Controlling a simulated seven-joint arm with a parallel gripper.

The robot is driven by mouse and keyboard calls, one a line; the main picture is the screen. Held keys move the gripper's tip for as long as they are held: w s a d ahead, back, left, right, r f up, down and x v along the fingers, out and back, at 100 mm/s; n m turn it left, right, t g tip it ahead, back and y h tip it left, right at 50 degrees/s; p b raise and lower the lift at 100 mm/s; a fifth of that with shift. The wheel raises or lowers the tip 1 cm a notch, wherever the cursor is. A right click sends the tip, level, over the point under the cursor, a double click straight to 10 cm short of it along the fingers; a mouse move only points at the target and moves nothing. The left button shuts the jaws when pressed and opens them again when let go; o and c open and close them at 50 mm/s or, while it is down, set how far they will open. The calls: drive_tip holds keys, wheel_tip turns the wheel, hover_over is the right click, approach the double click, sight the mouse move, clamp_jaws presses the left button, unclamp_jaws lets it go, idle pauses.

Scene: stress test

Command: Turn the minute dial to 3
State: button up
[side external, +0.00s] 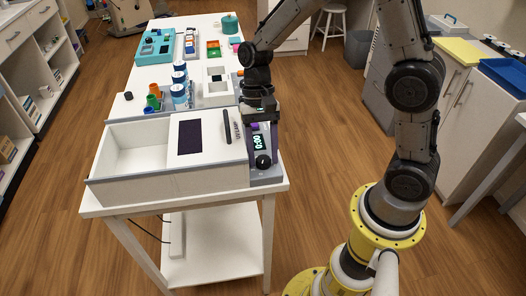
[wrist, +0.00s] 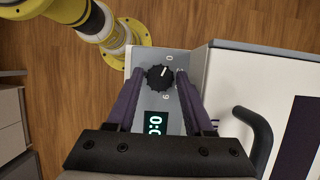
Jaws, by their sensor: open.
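The minute dial (side external: 263,162) is a round black knob on the front panel of a grey timer unit at the right end of a white box. In the wrist view the dial (wrist: 160,78) shows a white pointer line toward the "0" mark at the top; a second mark, seemingly 6 or 9, is below it.
The white box (side external: 140,180) has an open compartment and a lid with a dark window and black handle (side external: 227,126), close beside my fingers. Behind stand blue-white cans (side external: 179,92), coloured cups (side external: 153,98) and a teal case (side external: 156,47).

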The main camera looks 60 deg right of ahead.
clamp_jaws()
drive_tip(key=shift+m, duration=0.4)
drive_tip(key=m+t, duration=0.1)
drive_tip(key=m, duration=0.2)
drive_tip(key=shift+s+d+y, duration=0.1)
drive_tip(key=shift+y, duration=0.3)
drive_tip(key=shift+s+m+t, duration=0.1)
drive_tip(key=shift+m+t, duration=1)
drive_tip(key=shift+m, duration=1.4)
unclamp_jaws()
drive_tip(key=shift+y, duration=0.3)
